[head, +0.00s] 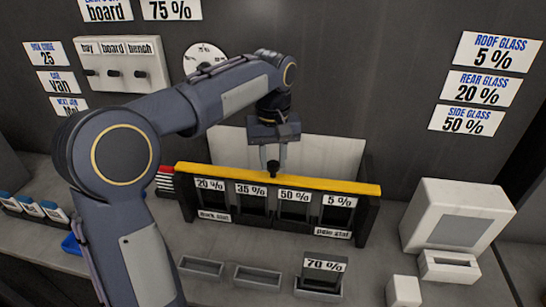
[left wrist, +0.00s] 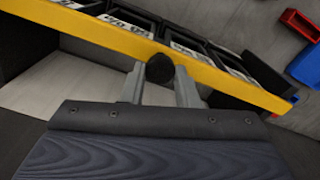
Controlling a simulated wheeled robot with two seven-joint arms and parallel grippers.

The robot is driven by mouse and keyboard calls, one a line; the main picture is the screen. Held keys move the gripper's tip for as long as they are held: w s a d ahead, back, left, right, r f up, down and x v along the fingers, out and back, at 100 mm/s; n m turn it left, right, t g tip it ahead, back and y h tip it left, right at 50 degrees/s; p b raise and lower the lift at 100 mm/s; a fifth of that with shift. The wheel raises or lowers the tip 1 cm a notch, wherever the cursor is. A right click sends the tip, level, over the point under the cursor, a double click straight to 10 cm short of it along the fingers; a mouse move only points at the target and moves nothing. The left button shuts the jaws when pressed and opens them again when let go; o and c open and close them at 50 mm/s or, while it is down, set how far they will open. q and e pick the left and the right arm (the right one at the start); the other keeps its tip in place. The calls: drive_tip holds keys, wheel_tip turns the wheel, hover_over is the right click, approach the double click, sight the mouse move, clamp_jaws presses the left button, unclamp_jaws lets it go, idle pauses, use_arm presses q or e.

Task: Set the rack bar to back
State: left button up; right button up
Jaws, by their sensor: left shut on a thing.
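The rack bar is a long yellow bar (head: 325,184) along the top of a dark rack (head: 371,216). It also crosses the left wrist view (left wrist: 95,33). A small black knob (left wrist: 160,68) sits on the bar. My left gripper (head: 272,172) comes down from above at the middle of the bar. In the left wrist view its two fingers (left wrist: 160,80) are on either side of the knob, shut on it. The rack's front has slots labelled 20 %, 35 %, 50 % and 5 %. My right gripper is in neither view.
A 70 % sample (head: 325,268) stands in a small holder in front of the rack. Two empty trays (head: 257,276) lie to its left. A white box-shaped machine (head: 460,218) stands at right. A pale panel (head: 320,151) is behind the rack. Wall switches (head: 118,72) are at upper left.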

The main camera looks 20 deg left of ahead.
use_arm(q)
drive_tip(key=shift+w+r, duration=0.1)
clamp_jaws()
drive_tip(key=w+a+p, duration=0.2)
drive_tip(key=w+p, duration=0.6)
drive_tip(key=shift+w+a, duration=0.15)
drive_tip(key=shift+w, duration=0.05)
drive_tip(key=o, duration=0.6)
unclamp_jaws()
drive_tip(key=o, duration=0.4)
drive_tip(key=shift+w, duration=0.15)
